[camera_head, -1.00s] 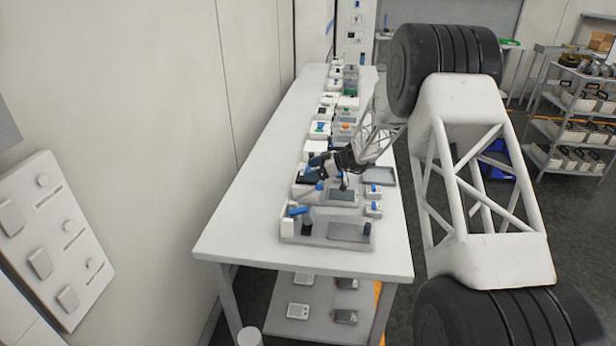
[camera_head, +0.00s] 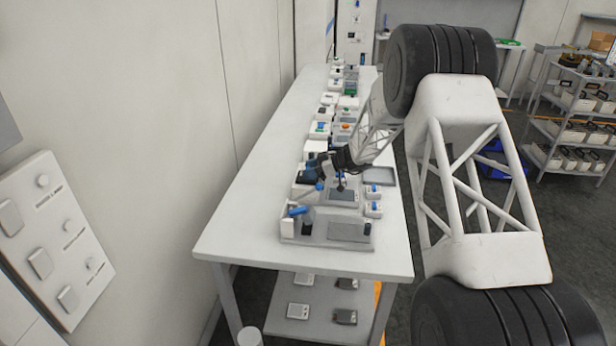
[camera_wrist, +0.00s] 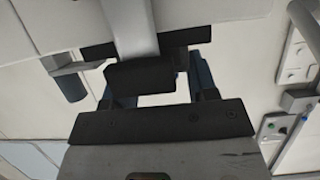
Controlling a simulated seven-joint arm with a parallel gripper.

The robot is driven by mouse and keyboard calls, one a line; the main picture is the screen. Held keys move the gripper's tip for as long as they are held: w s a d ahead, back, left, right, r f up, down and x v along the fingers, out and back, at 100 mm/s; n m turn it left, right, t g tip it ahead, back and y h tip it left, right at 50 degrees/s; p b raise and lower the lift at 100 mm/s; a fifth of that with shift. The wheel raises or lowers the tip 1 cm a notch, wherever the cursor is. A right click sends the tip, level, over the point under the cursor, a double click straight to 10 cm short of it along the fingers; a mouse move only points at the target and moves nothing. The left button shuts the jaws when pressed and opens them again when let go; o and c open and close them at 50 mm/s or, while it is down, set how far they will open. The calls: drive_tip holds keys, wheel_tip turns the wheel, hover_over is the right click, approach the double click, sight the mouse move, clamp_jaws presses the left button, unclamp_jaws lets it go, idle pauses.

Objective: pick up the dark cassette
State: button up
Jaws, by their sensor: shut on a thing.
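My gripper (camera_head: 331,181) is over the near part of the long white bench, above the small devices. In the wrist view its dark jaws are shut on a dark block (camera_wrist: 140,77), which I take to be the dark cassette. The block sits between the fingers, beside a pale bar. The head view is too small to make out the cassette apart from the jaws, and its lower side is hidden.
The white bench (camera_head: 240,238) carries a row of small devices. A grey-white tray device (camera_head: 349,231) stands near its front end, and a dark flat tray (camera_head: 379,176) lies at the right edge. A wall panel (camera_head: 60,235) is at left. The bench's front corner is clear.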

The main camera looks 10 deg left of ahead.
drive_tip(key=shift+c, duration=0.6)
wheel_tip(320, 180, up, 10)
idle(0.4)
idle(0.4)
drive_tip(key=shift+w+d, duration=0.1)
drive_tip(key=w+d+f+m+t, duration=0.1)
drive_tip(key=w+d, duration=0.3)
drive_tip(key=d, duration=0.5)
drive_tip(key=w+d+f+m+t, duration=0.2)
drive_tip(key=w+d, duration=0.3)
drive_tip(key=d, duration=0.4)
drive_tip(key=w+d+f+m+t+h, duration=0.1)
drive_tip(key=w+d+f+t, duration=0.1)
drive_tip(key=w+d, duration=0.3)
drive_tip(key=d+f, duration=0.1)
drive_tip(key=d, duration=0.3)
drive_tip(key=shift+w, duration=0.25)
drive_tip(key=shift+f, duration=0.15)
drive_tip(key=shift+f, duration=3.1)
